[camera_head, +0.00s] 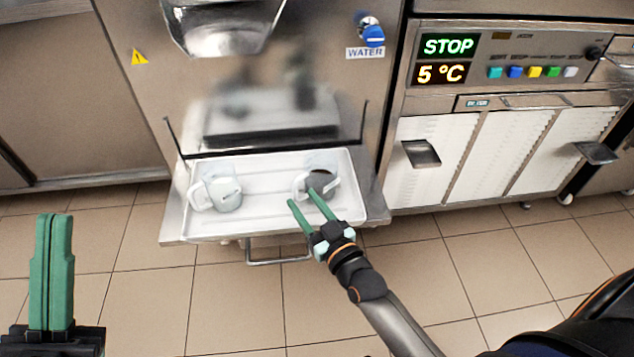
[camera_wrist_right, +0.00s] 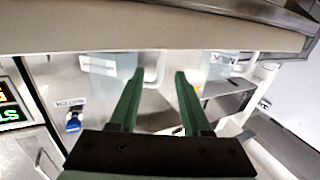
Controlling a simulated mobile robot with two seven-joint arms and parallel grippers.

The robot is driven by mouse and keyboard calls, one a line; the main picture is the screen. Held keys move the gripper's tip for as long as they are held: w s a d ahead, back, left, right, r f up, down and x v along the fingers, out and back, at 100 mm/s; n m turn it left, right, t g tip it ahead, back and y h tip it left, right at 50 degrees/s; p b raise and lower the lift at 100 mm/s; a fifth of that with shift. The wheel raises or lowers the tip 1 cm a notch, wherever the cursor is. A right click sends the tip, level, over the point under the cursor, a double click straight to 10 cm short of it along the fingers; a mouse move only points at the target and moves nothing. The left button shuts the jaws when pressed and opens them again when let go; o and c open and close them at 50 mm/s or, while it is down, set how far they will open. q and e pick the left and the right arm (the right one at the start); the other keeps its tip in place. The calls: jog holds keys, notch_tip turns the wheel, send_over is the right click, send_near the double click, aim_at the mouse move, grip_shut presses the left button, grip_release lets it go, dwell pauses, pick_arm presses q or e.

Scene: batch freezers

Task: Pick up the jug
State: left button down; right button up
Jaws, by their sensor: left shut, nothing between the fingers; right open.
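Two clear jugs with white handles stand on a white tray (camera_head: 270,224). The left jug (camera_head: 227,194) holds something pale, and the right jug (camera_head: 325,184) looks dark inside. My right gripper (camera_head: 305,200) is open, its green fingers at the front left of the right jug, near its handle. In the right wrist view, which looks upside down, the open fingers (camera_wrist_right: 161,75) point at a white handle beside a labelled jug (camera_wrist_right: 107,72). The handle shows between the fingertips, but I cannot tell whether it is within the jaws. My left gripper (camera_head: 54,220) is shut and empty, far from the tray.
The tray sits on a metal shelf of the machine, with thin upright rods at its back corners and a bar handle (camera_head: 279,262) below. A metal spout (camera_head: 222,25) hangs above. A control panel (camera_head: 520,62) and white-fronted unit stand to the right. The tiled floor in front is clear.

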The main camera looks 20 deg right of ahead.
aim_at(297, 192)
jog(key=w, duration=0.1)
jog(key=w+b, duration=0.1)
jog(key=w, duration=0.1)
jog(key=shift+w+a+f, duration=0.1)
jog(key=shift+w+a, duration=0.15)
jog(key=shift+w, duration=0.15)
jog(key=shift+w+b, duration=0.3)
jog(key=shift+w, duration=0.1)
grip_shut()
dwell(0.8)
